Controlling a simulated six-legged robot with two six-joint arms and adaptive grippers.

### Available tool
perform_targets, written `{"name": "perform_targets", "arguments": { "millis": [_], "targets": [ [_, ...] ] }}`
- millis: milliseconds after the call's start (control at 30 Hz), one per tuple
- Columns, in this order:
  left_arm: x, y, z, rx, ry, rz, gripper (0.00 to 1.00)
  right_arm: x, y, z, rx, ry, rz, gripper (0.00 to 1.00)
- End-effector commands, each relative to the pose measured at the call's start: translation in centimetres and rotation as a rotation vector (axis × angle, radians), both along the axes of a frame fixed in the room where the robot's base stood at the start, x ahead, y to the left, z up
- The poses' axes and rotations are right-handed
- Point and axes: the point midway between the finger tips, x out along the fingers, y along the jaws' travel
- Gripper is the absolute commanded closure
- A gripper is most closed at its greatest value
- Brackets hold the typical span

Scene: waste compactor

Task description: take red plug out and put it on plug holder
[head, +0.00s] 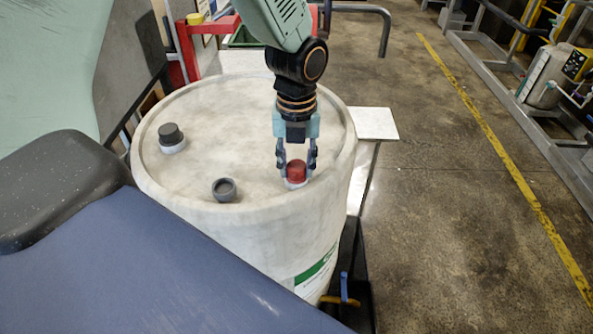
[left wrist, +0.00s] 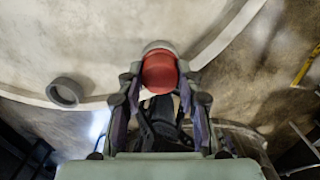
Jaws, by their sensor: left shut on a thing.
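The red plug (head: 297,171) is at the near right of the white drum's top, with a pale collar under it. My left gripper (head: 296,168) points down, its fingers on either side of the plug and shut on it. In the left wrist view the red plug (left wrist: 160,73) sits between the fingertips, with a grey-white ring behind it. I cannot tell whether the plug is still seated in its collar. An open dark grey ring (head: 225,190), perhaps the plug holder, is on the drum top to the left, and also in the left wrist view (left wrist: 64,92). My right gripper is not in view.
The white drum (head: 230,130) has a raised rim. A dark grey cap on a pale collar (head: 171,137) stands at its far left. A red frame (head: 187,45) and a white plate (head: 375,123) are behind and beside it. Open floor lies right.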

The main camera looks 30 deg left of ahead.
Motion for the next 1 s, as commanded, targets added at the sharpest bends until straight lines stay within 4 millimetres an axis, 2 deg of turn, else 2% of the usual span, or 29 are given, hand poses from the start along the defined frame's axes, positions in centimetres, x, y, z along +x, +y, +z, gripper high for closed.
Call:
{"name": "perform_targets", "arguments": {
  "millis": [67, 400, 567, 800, 1000],
  "targets": [
    [0.1, 0.0, 0.0, 0.000, -0.001, 0.000, 0.68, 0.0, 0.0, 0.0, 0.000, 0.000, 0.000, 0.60],
    [0.1, 0.0, 0.0, 0.000, -0.002, 0.000, 0.97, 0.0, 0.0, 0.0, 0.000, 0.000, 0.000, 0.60],
    [0.0, 0.0, 0.2, 0.001, -0.001, 0.053, 0.97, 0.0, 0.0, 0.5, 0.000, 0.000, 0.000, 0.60],
    [0.0, 0.0, 0.3, 0.000, 0.000, 0.315, 0.97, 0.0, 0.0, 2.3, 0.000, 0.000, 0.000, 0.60],
    [0.1, 0.0, 0.2, 0.000, -0.002, 0.446, 0.97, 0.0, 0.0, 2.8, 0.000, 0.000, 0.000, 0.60]
  ]
}}
